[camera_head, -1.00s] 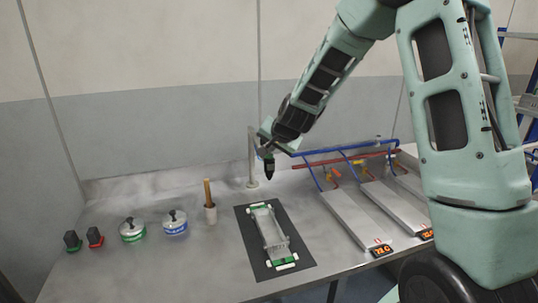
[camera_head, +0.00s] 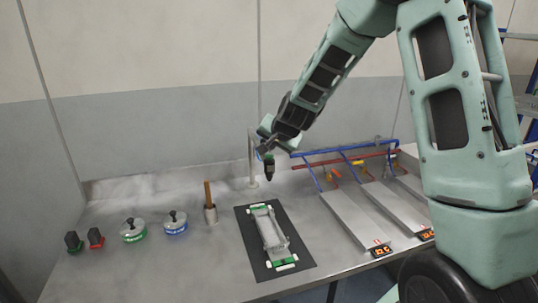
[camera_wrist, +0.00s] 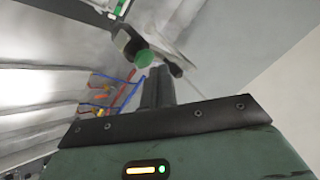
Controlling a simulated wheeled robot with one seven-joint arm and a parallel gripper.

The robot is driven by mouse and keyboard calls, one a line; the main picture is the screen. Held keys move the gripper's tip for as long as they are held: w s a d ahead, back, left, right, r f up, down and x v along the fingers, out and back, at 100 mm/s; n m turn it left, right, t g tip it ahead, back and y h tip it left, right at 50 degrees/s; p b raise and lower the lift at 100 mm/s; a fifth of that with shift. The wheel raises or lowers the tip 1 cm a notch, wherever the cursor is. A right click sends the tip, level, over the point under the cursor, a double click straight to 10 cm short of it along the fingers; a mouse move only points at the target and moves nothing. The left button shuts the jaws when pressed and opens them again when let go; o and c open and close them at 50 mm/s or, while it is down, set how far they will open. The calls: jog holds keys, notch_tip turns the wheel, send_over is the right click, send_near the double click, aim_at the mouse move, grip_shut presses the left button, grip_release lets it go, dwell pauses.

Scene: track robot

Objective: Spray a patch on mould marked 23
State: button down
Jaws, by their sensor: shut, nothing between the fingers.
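My gripper (camera_head: 268,177) is shut and empty, pointing down above the back of the bench, beside a grey upright post (camera_head: 252,160). In the wrist view its dark fingers (camera_wrist: 157,88) are together. Long grey metal plates, which look like the moulds, lie at the right, a nearer one (camera_head: 352,222) and a farther one (camera_head: 395,207). Each has an orange lit display at its front end, one (camera_head: 381,251) and another (camera_head: 427,234); the digits are too small to read surely. A dark tool with a green round end (camera_wrist: 143,58) shows beyond the fingers in the wrist view.
A black mat (camera_head: 247,238) carries a grey frame with green ends (camera_head: 268,228). To its left are a cup with a wooden handle (camera_head: 211,213), blue-banded (camera_head: 175,223) and green-banded (camera_head: 133,231) pots, and red (camera_head: 96,238) and green-based (camera_head: 74,242) blocks. Blue pipes (camera_head: 345,148) run behind the plates.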

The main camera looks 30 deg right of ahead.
aim_at(271, 157)
jog(key=shift+r+p, duration=2.25)
jog(key=shift+r, duration=0.8)
jog(key=shift+f, duration=0.1)
